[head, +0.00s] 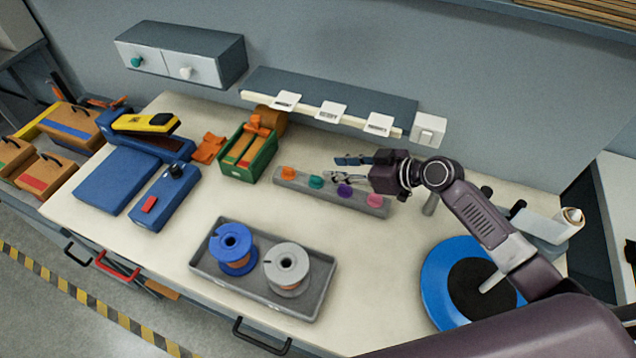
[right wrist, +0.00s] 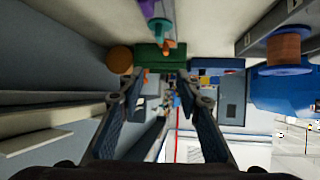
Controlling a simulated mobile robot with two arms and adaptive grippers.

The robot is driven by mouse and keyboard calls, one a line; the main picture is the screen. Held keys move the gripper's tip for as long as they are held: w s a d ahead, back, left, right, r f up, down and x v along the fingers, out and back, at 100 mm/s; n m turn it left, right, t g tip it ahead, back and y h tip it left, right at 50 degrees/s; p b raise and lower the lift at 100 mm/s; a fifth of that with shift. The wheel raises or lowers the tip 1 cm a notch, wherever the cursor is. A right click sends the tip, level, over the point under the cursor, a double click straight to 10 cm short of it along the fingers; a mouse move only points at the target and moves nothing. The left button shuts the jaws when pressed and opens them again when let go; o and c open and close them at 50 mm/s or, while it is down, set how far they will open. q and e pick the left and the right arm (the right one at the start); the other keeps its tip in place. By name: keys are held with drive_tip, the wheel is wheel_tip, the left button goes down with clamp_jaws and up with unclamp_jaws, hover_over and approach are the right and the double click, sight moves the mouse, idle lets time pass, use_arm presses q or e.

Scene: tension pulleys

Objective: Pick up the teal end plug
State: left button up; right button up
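The teal end plug (head: 316,181) stands in a grey rack (head: 305,188) on the bench, between an orange plug (head: 288,172) and a purple plug (head: 344,190); a pink plug (head: 375,199) is at the right end. In the right wrist view the teal plug (right wrist: 160,27) shows at the top, off to one side of the fingers. My right gripper (head: 334,168) is open and empty, its fingers pointing left beside the rack, close to the teal plug but apart from it. Its spread fingers also show in the right wrist view (right wrist: 162,80). My left gripper is not in view.
A green bin (head: 262,166) stands left of the rack. A grey tray (head: 232,285) with a blue spool (head: 233,245) and a grey spool (head: 287,266) lies in front. A shelf (head: 325,92) is behind. A blue disc (head: 440,275) is at right.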

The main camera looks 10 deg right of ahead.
sight(318, 178)
drive_tip(key=f+b, duration=0.2)
drive_tip(key=f, duration=0.2)
drive_tip(key=shift+w+d+b, duration=0.15)
drive_tip(key=shift+w+b, duration=0.1)
drive_tip(key=shift+b, duration=0.15)
drive_tip(key=shift+f+b, duration=0.45)
drive_tip(key=shift+b, duration=0.1)
drive_tip(key=shift+w+a+f, duration=0.2)
drive_tip(key=shift+w+a, duration=0.1)
drive_tip(key=shift+a, duration=0.05)
drive_tip(key=b+x, duration=0.1)
drive_tip(key=x, duration=0.5)
drive_tip(key=shift+w+a+f, duration=0.1)
drive_tip(key=shift+w+a, duration=0.15)
drive_tip(key=shift+a, duration=0.1)
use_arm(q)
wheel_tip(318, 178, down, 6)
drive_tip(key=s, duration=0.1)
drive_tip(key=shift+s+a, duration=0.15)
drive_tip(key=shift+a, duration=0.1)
use_arm(e)
clamp_jaws()
drive_tip(key=shift+s, duration=0.1)
